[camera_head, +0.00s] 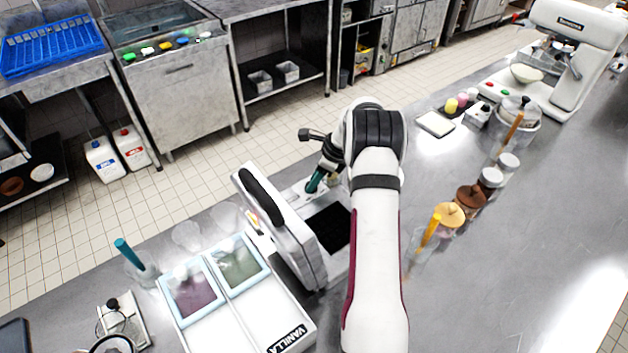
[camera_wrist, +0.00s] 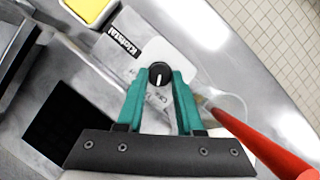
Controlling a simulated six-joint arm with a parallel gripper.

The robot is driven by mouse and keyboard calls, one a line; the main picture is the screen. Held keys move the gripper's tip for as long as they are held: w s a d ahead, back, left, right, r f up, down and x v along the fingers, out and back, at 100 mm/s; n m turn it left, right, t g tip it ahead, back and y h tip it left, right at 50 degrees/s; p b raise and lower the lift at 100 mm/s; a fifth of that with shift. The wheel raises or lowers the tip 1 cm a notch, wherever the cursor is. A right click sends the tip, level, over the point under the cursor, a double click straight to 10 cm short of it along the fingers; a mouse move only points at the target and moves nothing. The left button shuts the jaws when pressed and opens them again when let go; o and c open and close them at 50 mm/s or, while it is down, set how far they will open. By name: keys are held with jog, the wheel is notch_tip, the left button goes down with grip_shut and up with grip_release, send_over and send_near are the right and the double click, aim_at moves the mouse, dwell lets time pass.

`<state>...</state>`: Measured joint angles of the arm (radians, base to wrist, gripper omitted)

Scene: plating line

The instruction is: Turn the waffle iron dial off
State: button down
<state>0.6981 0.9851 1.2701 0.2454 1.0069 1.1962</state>
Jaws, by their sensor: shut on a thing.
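The waffle iron (camera_head: 285,232) stands on the counter with its lid raised, left of my arm in the head view. Its dark cooking plate (camera_wrist: 68,122) shows at the left in the wrist view. The dial (camera_wrist: 159,75) is a round black knob with a white pointer line, on a pale panel beside the "Klofstal" label. The line runs nearly up and down in the wrist view. My gripper (camera_wrist: 160,82) has green fingers, which are shut on the dial from both sides. In the head view my gripper (camera_head: 316,182) is small and the dial is hidden.
A red stick (camera_wrist: 265,140) in a clear cup is close to the right finger. A yellow-filled container (camera_wrist: 92,10) is beyond the panel. A white topping tray (camera_head: 250,318) marked "VANILLA" stands left of the iron, and jars (camera_head: 470,197) stand right of my arm.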

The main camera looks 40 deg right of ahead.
jog(key=shift+w+d+n+g+y, duration=0.1)
jog(key=shift+n+g+y, duration=0.2)
jog(key=shift+n, duration=0.8)
jog(key=shift+w+d+n+g+y, duration=0.15)
jog(key=shift+n+g, duration=0.25)
jog(key=shift+n, duration=0.7)
jog(key=shift+s, duration=0.1)
jog(key=c, duration=0.6)
grip_release()
jog(key=shift+a, duration=0.1)
jog(key=shift+o, duration=0.2)
jog(key=v, duration=1.5)
jog(key=shift+d+r, duration=0.3)
